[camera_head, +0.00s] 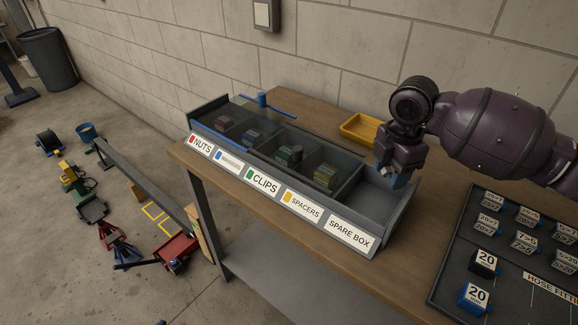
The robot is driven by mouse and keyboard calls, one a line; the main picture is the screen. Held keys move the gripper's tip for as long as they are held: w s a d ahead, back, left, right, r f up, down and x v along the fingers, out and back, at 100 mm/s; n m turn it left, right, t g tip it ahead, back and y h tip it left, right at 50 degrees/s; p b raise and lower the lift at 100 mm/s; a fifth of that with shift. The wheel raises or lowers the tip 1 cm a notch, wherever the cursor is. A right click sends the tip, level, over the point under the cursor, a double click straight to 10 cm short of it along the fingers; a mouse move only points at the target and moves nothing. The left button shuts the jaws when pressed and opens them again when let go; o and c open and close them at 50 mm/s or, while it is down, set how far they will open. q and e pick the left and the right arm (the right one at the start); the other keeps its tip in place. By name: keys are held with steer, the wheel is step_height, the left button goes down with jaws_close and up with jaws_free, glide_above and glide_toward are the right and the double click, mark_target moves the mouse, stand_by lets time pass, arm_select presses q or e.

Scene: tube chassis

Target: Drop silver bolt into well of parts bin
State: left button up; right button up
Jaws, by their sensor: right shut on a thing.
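The grey parts bin (365,248) stands on the wooden bench and has a row of wells. Its front labels read NUTS, a blue-marked one too small to read, CLIPS, SPACERS and SPARE BOX. The SPARE BOX well (352,205) at the right end looks empty; the wells to its left hold small parts. My right gripper (397,180) points down at the back right end of the bin, by the SPARE BOX well. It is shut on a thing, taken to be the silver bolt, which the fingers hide. My left gripper is out of view.
A yellow tray (359,129) stands behind the bin. A dark board of labelled blocks (450,288) is at the right. Bare bench top (420,240) lies between board and bin.

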steer(key=shift+f+b, duration=0.3)
steer(key=shift+f, duration=0.55)
steer(key=shift+f+b, duration=0.3)
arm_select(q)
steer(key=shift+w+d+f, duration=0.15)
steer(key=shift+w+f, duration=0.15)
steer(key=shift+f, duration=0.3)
arm_select(e)
steer(key=shift+r, duration=0.1)
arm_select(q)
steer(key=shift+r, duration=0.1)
arm_select(e)
steer(key=o, duration=1)
